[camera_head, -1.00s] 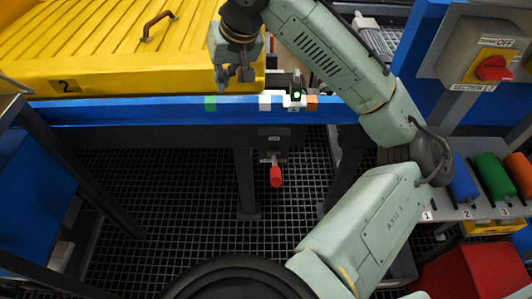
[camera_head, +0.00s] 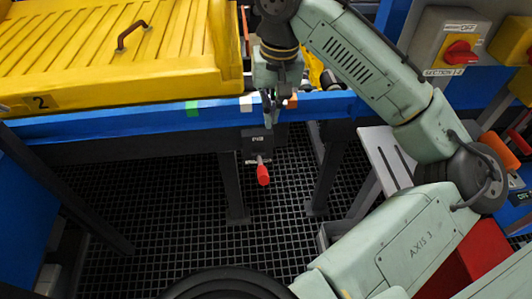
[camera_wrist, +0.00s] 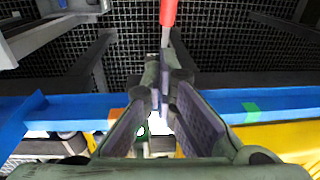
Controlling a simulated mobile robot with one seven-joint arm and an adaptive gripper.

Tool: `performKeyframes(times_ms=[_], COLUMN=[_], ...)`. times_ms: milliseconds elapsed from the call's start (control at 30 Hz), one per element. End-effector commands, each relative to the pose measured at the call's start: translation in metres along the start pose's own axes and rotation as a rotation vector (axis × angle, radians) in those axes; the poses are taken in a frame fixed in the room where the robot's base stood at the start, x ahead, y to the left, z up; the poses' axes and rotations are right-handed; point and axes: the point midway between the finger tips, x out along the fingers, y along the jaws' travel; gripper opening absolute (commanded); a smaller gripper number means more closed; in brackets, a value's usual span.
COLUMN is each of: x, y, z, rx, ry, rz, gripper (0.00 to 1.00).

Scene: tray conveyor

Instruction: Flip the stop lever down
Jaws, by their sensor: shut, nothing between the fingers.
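The stop lever (camera_head: 263,175) has a red grip on a short pale shaft. It sticks out below a small dark labelled box (camera_head: 257,141) under the blue rail. I cannot tell from this angle how far it tilts up or down. My gripper (camera_head: 269,122) is shut and empty, pointing down in front of the rail, just above the lever in the head view and apart from the red grip. In the wrist view the closed fingertips (camera_wrist: 165,65) point toward the lever's red grip (camera_wrist: 168,12) at the top edge. The fingers partly cover the shaft's lower end there.
The blue rail (camera_head: 100,123) runs across behind the lever, with a yellow ribbed tray (camera_head: 100,50) above it. Dark legs (camera_head: 233,185) stand below. A box with a red rotary switch (camera_head: 460,51) is at the upper right. Space over the floor grating is open.

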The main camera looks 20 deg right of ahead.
Motion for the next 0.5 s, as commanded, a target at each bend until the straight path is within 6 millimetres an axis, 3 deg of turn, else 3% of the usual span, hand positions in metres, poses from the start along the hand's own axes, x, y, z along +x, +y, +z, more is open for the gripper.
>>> performKeyframes(times_ms=[300,500], x=[0.067,0.097], y=[0.001,-0.002], z=[0.001,0.012], rx=[0.001,-0.001], ry=[-0.002,0.000], rz=[0.001,0.001], gripper=[0.00,0.00])
